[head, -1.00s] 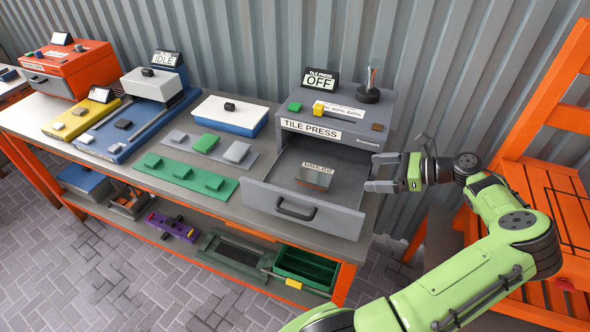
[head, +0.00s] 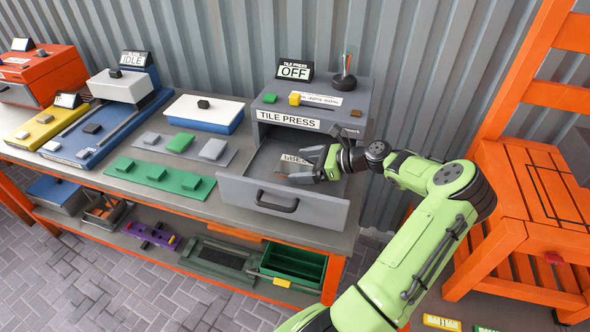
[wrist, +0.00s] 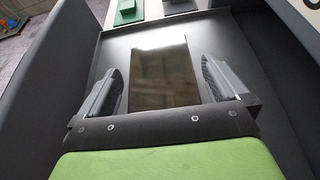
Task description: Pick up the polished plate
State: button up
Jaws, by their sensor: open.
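The polished plate (wrist: 163,72) is a dark, mirror-like rectangle lying flat in the open drawer of the tile press. In the wrist view it lies between the two fingers of my gripper (wrist: 160,84), with a gap on each side. In the head view my gripper (head: 305,176) reaches into the drawer (head: 283,205) from the right and covers much of the plate (head: 292,160). My gripper is open and empty. The grey tile press (head: 320,110) carries a sign reading OFF.
The drawer's front and side walls stand up around my gripper. Left of the press are a white-lidded blue box (head: 204,111) and a green mat (head: 158,176) with several green tiles. An orange chair (head: 520,200) stands at the right.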

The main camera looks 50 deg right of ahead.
aim_at(305, 167)
jog(key=shift+s+r, duration=0.1)
jog(key=shift+c, duration=0.5)
jog(key=c, duration=1)
jog(key=shift+o, duration=0.2)
notch_tip(305, 167, up, 18)
jog(key=p, duration=0.6)
